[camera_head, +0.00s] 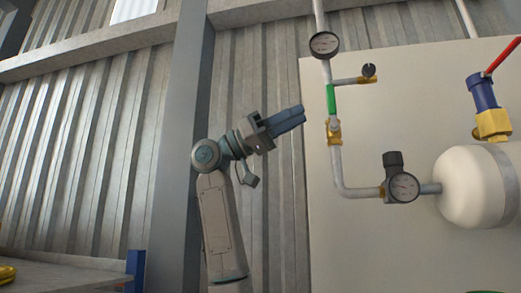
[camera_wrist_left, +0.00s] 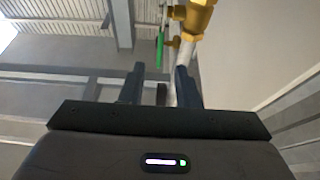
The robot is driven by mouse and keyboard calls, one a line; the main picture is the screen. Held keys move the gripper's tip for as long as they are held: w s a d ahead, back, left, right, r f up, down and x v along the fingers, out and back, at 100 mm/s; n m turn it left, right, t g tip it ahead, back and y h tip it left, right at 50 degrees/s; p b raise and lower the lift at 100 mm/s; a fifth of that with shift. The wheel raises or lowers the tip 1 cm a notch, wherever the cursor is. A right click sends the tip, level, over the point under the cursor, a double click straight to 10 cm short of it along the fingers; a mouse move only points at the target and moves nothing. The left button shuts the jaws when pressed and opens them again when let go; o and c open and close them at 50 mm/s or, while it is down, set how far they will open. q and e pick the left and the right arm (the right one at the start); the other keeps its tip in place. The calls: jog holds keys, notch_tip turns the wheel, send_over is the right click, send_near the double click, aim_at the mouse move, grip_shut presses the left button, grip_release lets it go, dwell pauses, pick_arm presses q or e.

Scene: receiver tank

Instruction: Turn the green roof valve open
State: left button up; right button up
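The green valve handle (camera_head: 331,98) stands upright along the grey vertical pipe, above its brass valve body (camera_head: 334,132). In the left wrist view the green handle (camera_wrist_left: 160,50) shows beyond the fingertips, near the brass body (camera_wrist_left: 197,17). My left gripper (camera_head: 303,115) is left of the handle and apart from it, its fingers pointing right and slightly up. The left wrist view shows its two fingers (camera_wrist_left: 160,72) spread with nothing held between them. My right gripper is not in view.
A round gauge (camera_head: 324,44) sits above the handle, with a small brass side branch (camera_head: 362,79) to the right. A lower gauge (camera_head: 403,187) joins the cream tank (camera_head: 477,187). A blue valve with a red lever (camera_head: 502,57) stands on the tank.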

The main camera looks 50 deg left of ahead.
pick_arm(q)
jog(key=b+v, duration=0.2)
jog(key=v, duration=0.5)
jog(key=shift+s+a, duration=0.2)
jog(key=shift+a, duration=0.05)
jog(key=shift+s, duration=0.1)
